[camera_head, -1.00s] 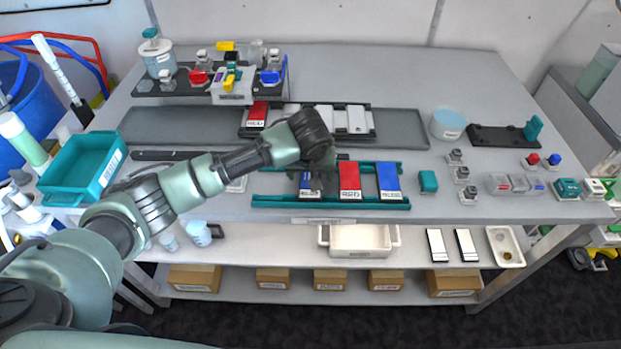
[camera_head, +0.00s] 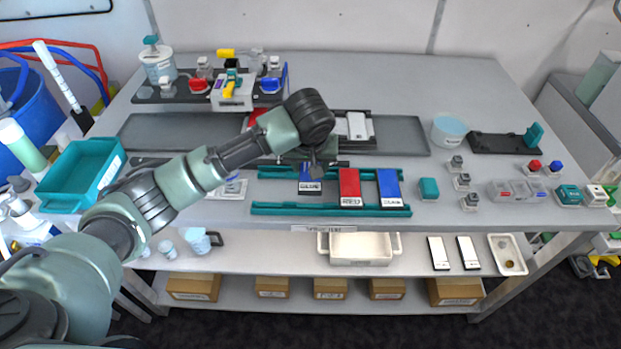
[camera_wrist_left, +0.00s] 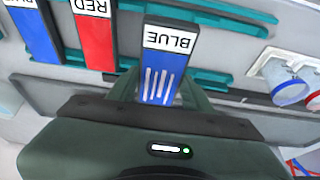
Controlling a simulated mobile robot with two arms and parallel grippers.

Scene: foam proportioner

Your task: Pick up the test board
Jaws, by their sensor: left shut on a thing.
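A blue test board (camera_head: 310,176) with a white label reading BLUE is held by my left gripper (camera_head: 316,164). In the left wrist view this board (camera_wrist_left: 165,65) stands between the two fingers of the gripper (camera_wrist_left: 160,92), its label end pointing away from the palm. The board appears a little above the teal rack (camera_head: 330,209); the exact gap cannot be told. A red board (camera_head: 349,187) and another blue board (camera_head: 389,187) lie in the rack to its right. My right gripper is not in view.
A black rack (camera_head: 372,125) with a white board (camera_head: 357,126) lies behind, partly hidden by my arm. A small teal block (camera_head: 428,188) is right of the teal rack. A teal tray (camera_head: 82,172) is at the left. The table's back right is clear.

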